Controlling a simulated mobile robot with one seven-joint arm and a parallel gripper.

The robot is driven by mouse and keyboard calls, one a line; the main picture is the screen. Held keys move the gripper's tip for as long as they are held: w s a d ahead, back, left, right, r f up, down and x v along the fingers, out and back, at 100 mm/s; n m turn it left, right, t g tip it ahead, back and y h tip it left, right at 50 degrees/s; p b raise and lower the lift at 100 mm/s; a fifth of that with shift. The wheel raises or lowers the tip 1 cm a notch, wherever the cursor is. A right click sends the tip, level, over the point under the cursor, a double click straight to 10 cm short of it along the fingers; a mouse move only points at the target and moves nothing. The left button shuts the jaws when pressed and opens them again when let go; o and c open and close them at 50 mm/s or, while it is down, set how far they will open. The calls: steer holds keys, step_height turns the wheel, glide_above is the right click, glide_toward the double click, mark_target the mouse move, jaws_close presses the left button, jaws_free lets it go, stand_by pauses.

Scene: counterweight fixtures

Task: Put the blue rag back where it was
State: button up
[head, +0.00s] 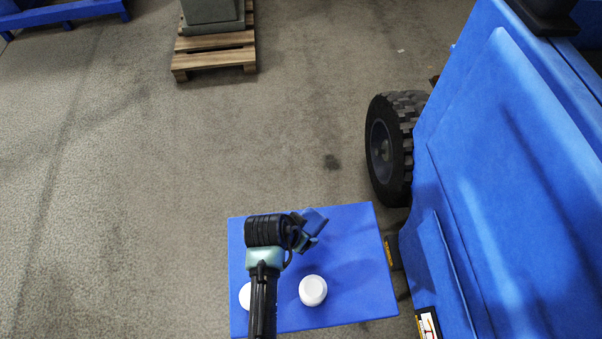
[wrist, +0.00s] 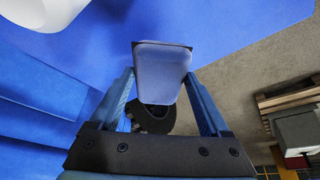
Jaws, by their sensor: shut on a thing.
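My gripper (head: 303,231) is over the blue table (head: 360,280) in the head view. It is shut on the blue rag (head: 315,220), a small folded-looking pad. In the wrist view the rag (wrist: 162,72) shows between the two fingers, pale blue with a dark edge at its top. It looks held above the table, though the exact height is hard to tell. My fingers cover part of the rag in the head view. No marked place for the rag can be made out.
A white round object (head: 313,290) stands on the table. A second white one (head: 245,296) is partly hidden by my arm. A large blue vehicle (head: 520,170) with a black tyre (head: 392,148) stands at the right. A wooden pallet (head: 215,52) lies beyond on open floor.

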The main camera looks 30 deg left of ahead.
step_height(320, 180, down, 4)
steer(key=shift+f+b, duration=0.2)
steer(key=shift+b, duration=0.6)
steer(key=shift+r, duration=0.1)
steer(key=o, duration=1)
steer(key=p+v, duration=0.4)
steer(key=v, duration=0.8)
steer(key=shift+w+p, duration=0.1)
steer(key=shift+p, duration=0.25)
